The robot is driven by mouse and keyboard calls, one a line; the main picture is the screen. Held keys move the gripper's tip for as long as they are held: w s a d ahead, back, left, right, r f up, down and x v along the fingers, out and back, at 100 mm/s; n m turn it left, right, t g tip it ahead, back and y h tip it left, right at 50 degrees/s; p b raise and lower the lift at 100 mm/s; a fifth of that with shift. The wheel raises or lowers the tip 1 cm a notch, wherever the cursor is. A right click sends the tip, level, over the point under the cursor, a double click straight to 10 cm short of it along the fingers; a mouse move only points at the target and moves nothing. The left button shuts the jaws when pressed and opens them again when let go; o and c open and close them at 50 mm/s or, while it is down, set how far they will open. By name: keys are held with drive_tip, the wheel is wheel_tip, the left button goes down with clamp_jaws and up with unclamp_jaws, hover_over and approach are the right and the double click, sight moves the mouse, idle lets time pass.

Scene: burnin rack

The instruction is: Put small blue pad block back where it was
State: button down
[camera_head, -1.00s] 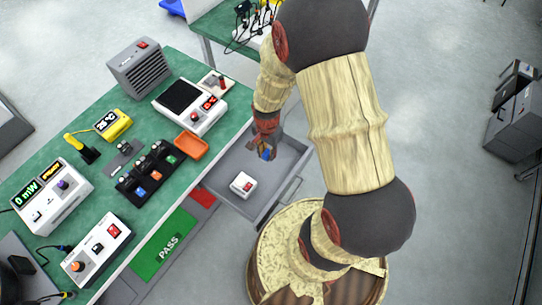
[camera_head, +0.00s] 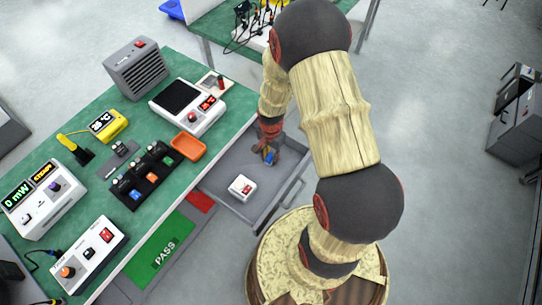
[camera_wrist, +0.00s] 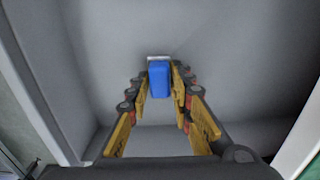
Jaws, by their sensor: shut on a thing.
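The small blue pad block (camera_wrist: 159,80) is between the fingertips of my gripper (camera_wrist: 158,88) in the wrist view. My gripper is shut on it, with a yellow finger on each side. In the head view my gripper (camera_head: 268,155) is over the open grey drawer (camera_head: 223,195), toward its far right part, and the blue of the block (camera_head: 270,155) shows at its tips. A light grey edge shows just beyond the block in the wrist view. I cannot tell whether the block touches the drawer floor.
A white box with a red switch (camera_head: 242,187) sits in the drawer, nearer the front left. An orange tray (camera_head: 188,146) is on the green bench beside the drawer. Several instruments stand on the bench. A green PASS mat (camera_head: 163,251) lies left of the drawer.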

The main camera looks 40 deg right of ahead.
drive_tip(key=shift+f, duration=0.15)
drive_tip(key=c, duration=1.6)
unclamp_jaws()
wheel_tip(320, 180, up, 12)
drive_tip(key=r+p, duration=0.1)
drive_tip(key=p, duration=0.4)
wheel_tip(320, 180, up, 9)
drive_tip(key=n+t, duration=0.1)
drive_tip(key=n, duration=0.2)
hover_over(271, 155)
drive_tip(key=w+a, duration=0.1)
drive_tip(key=a, duration=0.1)
drive_tip(key=s+a+r+n+t, duration=0.1)
drive_tip(key=s+a+r+n, duration=0.2)
drive_tip(key=r, duration=0.4)
drive_tip(key=s+a+r+n+t, duration=0.2)
drive_tip(key=s+a+r+n, duration=0.2)
drive_tip(key=s+r, duration=0.2)
drive_tip(key=s+a+r+n+t, duration=0.1)
drive_tip(key=s+a+r+n, duration=0.2)
drive_tip(key=r, duration=0.7)
drive_tip(key=shift+s+a+r+n+t, duration=0.15)
drive_tip(key=shift+s+n, duration=0.1)
drive_tip(key=shift+s, duration=0.15)
drive_tip(key=shift+s+a+r+n+t, duration=0.1)
drive_tip(key=shift+s+n+t, duration=0.05)
drive_tip(key=shift+s+n, duration=0.15)
